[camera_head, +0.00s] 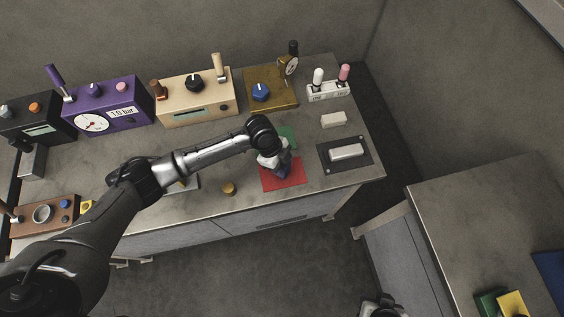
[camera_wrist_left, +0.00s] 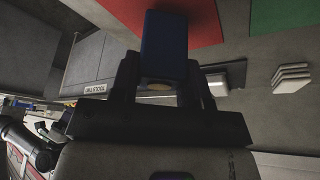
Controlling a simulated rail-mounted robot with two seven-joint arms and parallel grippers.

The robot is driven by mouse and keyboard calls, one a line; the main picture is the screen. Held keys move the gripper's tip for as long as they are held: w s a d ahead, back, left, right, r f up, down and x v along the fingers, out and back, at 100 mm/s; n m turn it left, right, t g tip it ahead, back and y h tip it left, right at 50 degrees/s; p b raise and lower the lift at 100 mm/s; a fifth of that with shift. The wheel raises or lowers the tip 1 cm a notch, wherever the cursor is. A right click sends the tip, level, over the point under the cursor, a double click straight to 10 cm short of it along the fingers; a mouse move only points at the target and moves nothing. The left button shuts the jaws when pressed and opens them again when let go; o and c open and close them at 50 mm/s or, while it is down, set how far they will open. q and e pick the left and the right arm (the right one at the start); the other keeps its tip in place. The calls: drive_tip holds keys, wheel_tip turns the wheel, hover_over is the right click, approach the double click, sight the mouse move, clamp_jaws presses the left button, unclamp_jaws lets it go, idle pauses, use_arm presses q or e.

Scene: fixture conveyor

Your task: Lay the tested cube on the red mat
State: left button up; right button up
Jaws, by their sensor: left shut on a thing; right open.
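The red mat (camera_head: 270,184) lies near the front edge of the bench; it also shows in the left wrist view (camera_wrist_left: 205,22). My left gripper (camera_head: 284,164) is over the mat's upper part. It is shut on a dark blue cube (camera_wrist_left: 164,45), which sits between its two fingers (camera_wrist_left: 160,88). In the head view the cube is small, dark and mostly covered by the gripper. I cannot tell whether it touches the mat. My right gripper (camera_head: 380,306) shows only partly at the bottom edge of the head view, away from the bench, and is open.
A green mat (camera_head: 289,133) lies just behind the red one. A dark plate with a white block (camera_head: 346,152) is to the right, a white block (camera_head: 333,119) behind it. A brass disc (camera_head: 229,188) stands to the left. Instrument boxes (camera_head: 196,98) line the back.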

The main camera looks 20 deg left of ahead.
use_arm(q)
drive_tip(key=shift+f+b, duration=0.3)
drive_tip(key=shift+f, duration=0.3)
idle(0.7)
drive_tip(key=o, duration=1)
